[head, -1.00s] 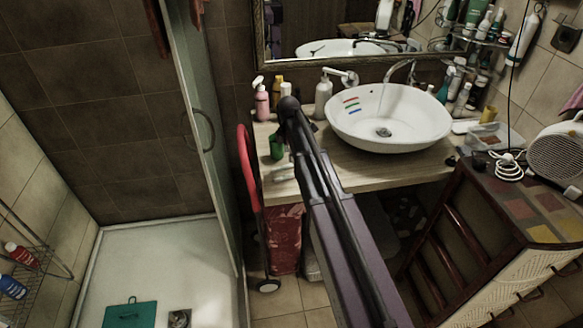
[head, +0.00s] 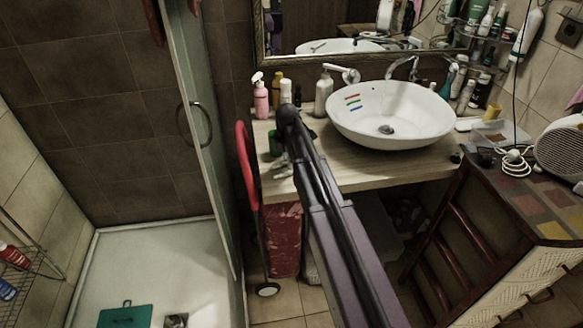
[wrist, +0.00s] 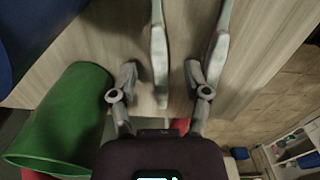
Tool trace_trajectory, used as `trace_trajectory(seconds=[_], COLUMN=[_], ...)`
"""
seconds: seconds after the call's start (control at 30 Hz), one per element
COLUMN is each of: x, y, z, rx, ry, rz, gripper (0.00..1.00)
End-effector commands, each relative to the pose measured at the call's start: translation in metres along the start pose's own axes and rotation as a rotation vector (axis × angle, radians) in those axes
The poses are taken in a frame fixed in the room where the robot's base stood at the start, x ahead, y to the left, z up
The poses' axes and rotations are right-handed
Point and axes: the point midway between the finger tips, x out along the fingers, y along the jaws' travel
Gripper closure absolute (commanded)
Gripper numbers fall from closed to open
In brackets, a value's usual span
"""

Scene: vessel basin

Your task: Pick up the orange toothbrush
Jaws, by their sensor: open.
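I cannot make out an orange toothbrush in either view. My gripper (head: 282,166) is over the left part of the wooden counter (head: 395,168), left of the white basin (head: 432,125). In the wrist view my gripper (wrist: 160,72) is open, with its two grey jointed fingers apart. Two long pale grey shapes (wrist: 159,50) lie ahead of the fingers above the wood. I cannot tell what they are. A green cup (wrist: 62,112) lies left of the gripper in the wrist view. The green cup also shows in the head view (head: 275,141), partly behind my arm.
A pink pump bottle (head: 261,96) and a white pump bottle (head: 323,94) stand at the counter's back. A hair dryer or tap-like white item (head: 346,73) is near the mirror. A dark wooden cabinet (head: 520,215) stands at the right. The counter's front left is clear.

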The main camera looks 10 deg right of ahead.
Motion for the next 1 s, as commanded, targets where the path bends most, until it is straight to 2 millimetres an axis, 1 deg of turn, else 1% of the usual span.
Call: trace_trajectory(seconds=[0.1,0.67,0.7,0.77,0.8,0.9,1.0], x=[0.0037,0.0031,0.0031,0.0031,0.0031,0.0031,0.0031], y=[0.0000,-0.0001,-0.0001,0.0000,0.0000,0.0000,-0.0001], z=[0.0001,0.0000,0.0000,0.0000,0.0000,0.0000,0.0000], rx=[0.000,0.000,0.000,0.000,0.000,0.000,0.000], ry=[0.000,0.000,0.000,0.000,0.000,0.000,0.000], rz=[0.000,0.000,0.000,0.000,0.000,0.000,0.000], gripper=[0.39,0.39,0.44,0.62,0.74,1.00,1.00])
